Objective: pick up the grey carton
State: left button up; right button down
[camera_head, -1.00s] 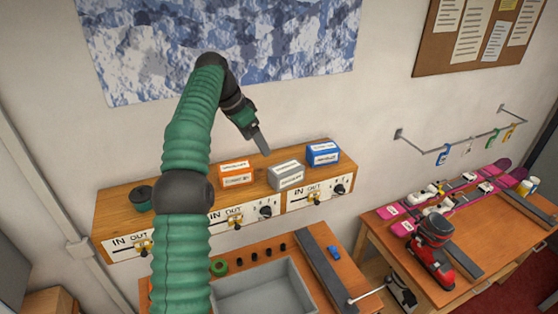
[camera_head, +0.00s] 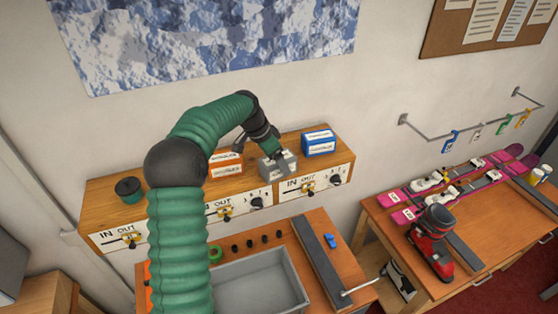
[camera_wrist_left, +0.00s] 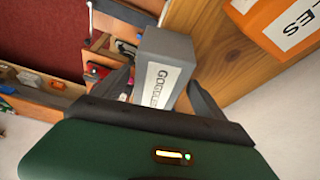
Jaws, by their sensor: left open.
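The grey carton (camera_head: 277,167) stands on the wooden shelf unit (camera_head: 222,185), between the orange carton and the blue carton. In the left wrist view the grey carton (camera_wrist_left: 164,64) shows a white label reading GOGGLES. My left gripper (camera_head: 278,155) is at the grey carton, coming from above and behind in the head view. In the left wrist view its two dark fingers (camera_wrist_left: 160,88) are apart, one on each side of the carton's near end. I cannot tell whether they touch it. My right gripper is not in view.
An orange carton (camera_head: 226,164) stands close left of the grey one, and a blue carton (camera_head: 319,143) to its right. A dark green round tin (camera_head: 128,188) is at the shelf's left end. A grey tray (camera_head: 262,288) lies on the bench below.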

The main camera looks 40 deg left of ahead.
pick_arm(q)
jog(key=shift+w+f+p, duration=0.35)
jog(key=shift+w+f, duration=0.45)
jog(key=shift+f, duration=0.3)
jog(key=shift+s+f, duration=0.1)
jog(key=shift+s, duration=0.45)
jog(key=shift+s+r, duration=0.3)
jog(key=shift+s, duration=0.05)
jog(key=shift+s+d, duration=0.1)
jog(key=shift+s, duration=0.05)
jog(key=shift+w+d+f, duration=0.1)
jog(key=shift+w+f, duration=0.2)
jog(key=shift+w, duration=0.1)
jog(key=shift+w+f, duration=0.1)
jog(key=shift+w, duration=0.1)
jog(key=shift+c, duration=1.7)
jog(key=shift+s, duration=0.25)
jog(key=c, duration=1.2)
jog(key=shift+w, duration=0.1)
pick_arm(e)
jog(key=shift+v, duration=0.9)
